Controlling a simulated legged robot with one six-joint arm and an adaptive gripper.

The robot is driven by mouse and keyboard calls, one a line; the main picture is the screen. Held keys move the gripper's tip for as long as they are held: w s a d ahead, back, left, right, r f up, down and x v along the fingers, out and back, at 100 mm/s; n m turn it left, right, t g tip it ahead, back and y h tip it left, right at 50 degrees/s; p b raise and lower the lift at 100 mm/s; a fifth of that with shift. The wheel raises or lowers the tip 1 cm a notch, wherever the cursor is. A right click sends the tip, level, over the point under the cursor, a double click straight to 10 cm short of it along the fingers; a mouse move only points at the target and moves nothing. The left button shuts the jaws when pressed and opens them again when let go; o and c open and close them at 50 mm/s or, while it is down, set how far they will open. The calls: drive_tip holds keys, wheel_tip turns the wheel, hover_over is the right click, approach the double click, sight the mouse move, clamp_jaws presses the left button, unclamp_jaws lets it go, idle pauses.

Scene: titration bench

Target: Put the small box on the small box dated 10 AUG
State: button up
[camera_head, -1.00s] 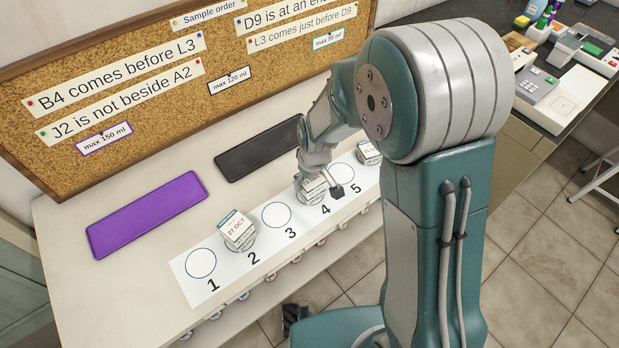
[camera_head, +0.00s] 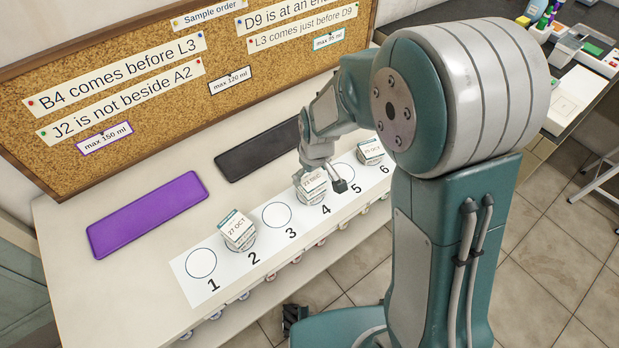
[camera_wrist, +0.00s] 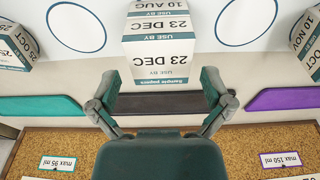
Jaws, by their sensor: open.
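A small white box dated 23 DEC (camera_wrist: 160,62) stands at spot 4 of the numbered strip (camera_head: 184,270). In the wrist view, a face dated 10 AUG (camera_wrist: 160,4) shows just beyond it. The 23 DEC box appears to rest on that 10 AUG box, mostly hidden under it. In the head view the 23 DEC box (camera_head: 312,182) shows beside my gripper. My gripper (camera_wrist: 158,84) is open, its two fingers apart on either side of the box's near end. No finger clearly touches the box.
Circles 1, 3 and 5 are empty. A purple tray (camera_head: 148,213) and a black tray (camera_head: 258,150) lie behind the strip, before the cork board (camera_head: 60,75).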

sight(314, 182)
drive_tip(key=s+d+r+m+t, duration=0.15)
drive_tip(key=s+d+r, duration=0.25)
drive_tip(key=r, duration=0.5)
drive_tip(key=s+d+r+m+t, duration=0.15)
drive_tip(key=s+d+r, duration=0.3)
drive_tip(key=r, duration=0.45)
drive_tip(key=s+d+r+m, duration=0.2)
drive_tip(key=s, duration=0.3)
drive_tip(key=s+d+r+m+t+h, duration=0.1)
drive_tip(key=s+d, duration=0.1)
drive_tip(key=s, duration=0.3)
drive_tip(key=shift+s+r+m, duration=0.15)
drive_tip(key=shift+r+m, duration=0.25)
